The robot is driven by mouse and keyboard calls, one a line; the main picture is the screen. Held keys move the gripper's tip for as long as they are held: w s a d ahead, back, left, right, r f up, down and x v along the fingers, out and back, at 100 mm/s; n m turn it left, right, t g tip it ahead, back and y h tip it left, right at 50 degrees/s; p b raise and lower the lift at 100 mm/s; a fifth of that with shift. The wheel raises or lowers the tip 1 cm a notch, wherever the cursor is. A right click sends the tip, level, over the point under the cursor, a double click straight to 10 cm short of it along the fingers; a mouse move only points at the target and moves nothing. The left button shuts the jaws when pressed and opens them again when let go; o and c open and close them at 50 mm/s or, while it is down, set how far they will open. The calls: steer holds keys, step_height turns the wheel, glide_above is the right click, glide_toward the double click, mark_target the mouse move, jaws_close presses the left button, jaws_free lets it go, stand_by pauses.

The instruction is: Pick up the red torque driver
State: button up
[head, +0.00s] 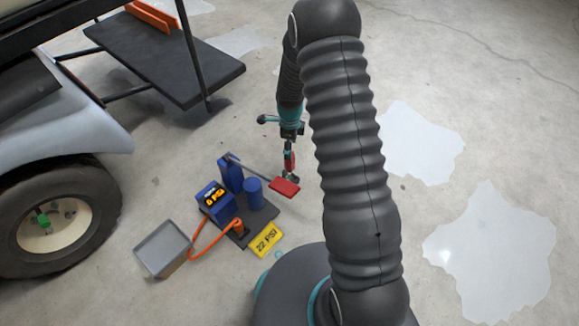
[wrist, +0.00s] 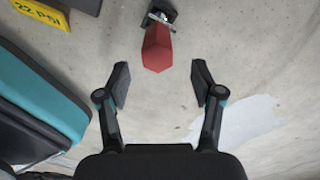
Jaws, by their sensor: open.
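The red torque driver shows in the wrist view as a faceted red handle (wrist: 157,48) with a dark and silver part at its far end. It is ahead of the space between my open fingers and apart from both. My gripper (wrist: 160,84) is open and empty. In the head view, a red piece (head: 285,187) at the end of a grey rod lies just below my gripper (head: 290,176). The fingers are small there, and I cannot tell the exact gap to the red piece.
Close by stand a blue unit with a lit display (head: 214,199), a blue cylinder (head: 253,192), an orange hose (head: 203,250), a yellow 22 PSI card (head: 266,240) and a grey tray (head: 162,250). A cart wheel (head: 105,215) is at left. The floor to the right is clear.

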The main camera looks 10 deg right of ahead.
mark_target(289, 165)
steer(key=shift+s+a+f+b, duration=0.1)
steer(key=shift+f+b, duration=0.15)
steer(key=shift+f, duration=1.65)
steer(key=shift+a+f+b, duration=0.1)
steer(key=shift+f+b, duration=0.1)
steer(key=shift+f, duration=1.65)
jaws_close()
